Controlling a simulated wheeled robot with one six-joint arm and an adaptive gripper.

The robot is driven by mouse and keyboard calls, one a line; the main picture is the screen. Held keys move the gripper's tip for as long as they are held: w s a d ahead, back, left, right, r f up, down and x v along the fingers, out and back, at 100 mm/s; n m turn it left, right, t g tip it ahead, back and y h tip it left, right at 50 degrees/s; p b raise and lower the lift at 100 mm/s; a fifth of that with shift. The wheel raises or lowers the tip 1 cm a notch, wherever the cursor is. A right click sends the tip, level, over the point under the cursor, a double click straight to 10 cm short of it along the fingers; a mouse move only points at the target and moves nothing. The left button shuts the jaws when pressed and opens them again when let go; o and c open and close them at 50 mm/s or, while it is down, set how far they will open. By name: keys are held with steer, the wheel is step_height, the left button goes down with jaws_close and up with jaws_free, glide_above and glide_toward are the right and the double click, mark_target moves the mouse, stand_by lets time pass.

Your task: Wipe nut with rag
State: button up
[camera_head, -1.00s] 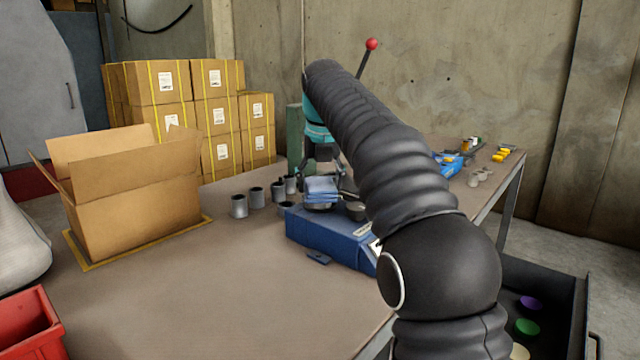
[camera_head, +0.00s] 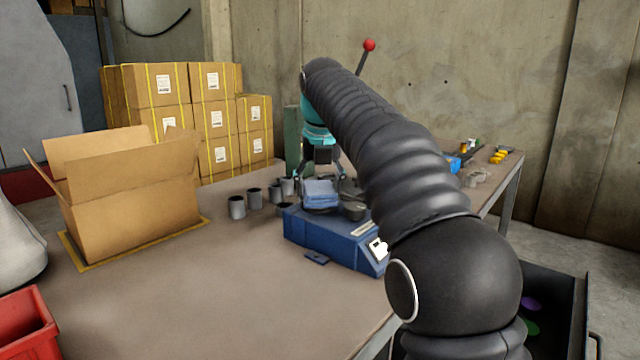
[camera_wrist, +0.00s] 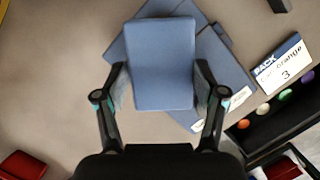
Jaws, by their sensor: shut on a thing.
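A folded blue rag (camera_head: 320,193) is on top of the blue box-like unit (camera_head: 310,238) on the workbench. My gripper (camera_wrist: 160,88) has one finger on each side of the rag, which also shows in the wrist view (camera_wrist: 162,62), and is shut on it. I cannot make out a nut for certain. A dark grey round part (camera_head: 353,211) sits on the unit just right of the rag. What lies directly under the rag is hidden.
Several grey metal cups (camera_head: 237,207) stand left of the unit. An open cardboard box (camera_head: 135,205) is at the bench's left. A card reading PACK, orange, 3 (camera_wrist: 283,62) and an open drawer (camera_wrist: 262,131) with coloured discs are at right. The bench front is clear.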

mark_target(317, 182)
steer(key=shift+w+a+r+p, duration=0.1)
steer(key=shift+w+r+p, duration=0.05)
steer(key=shift+w+p, duration=0.6)
steer(key=shift+w+a, duration=0.15)
steer(key=shift+w, duration=1)
steer(key=shift+s+d+b, duration=0.2)
steer(key=shift+s+b, duration=0.5)
steer(key=shift+s, duration=0.4)
steer(key=shift+s+d+b, duration=0.15)
steer(key=shift+s+b, duration=0.55)
steer(key=shift+s, duration=0.4)
steer(key=shift+w+a+p, duration=0.1)
steer(key=shift+w+p, duration=0.35)
steer(key=shift+p, duration=0.25)
steer(key=shift+w+a+p, duration=0.1)
steer(key=shift+w+p, duration=0.5)
steer(key=shift+p, duration=0.15)
steer(key=shift+w, duration=0.3)
steer(key=shift+w+a, duration=0.15)
steer(key=shift+w, duration=0.7)
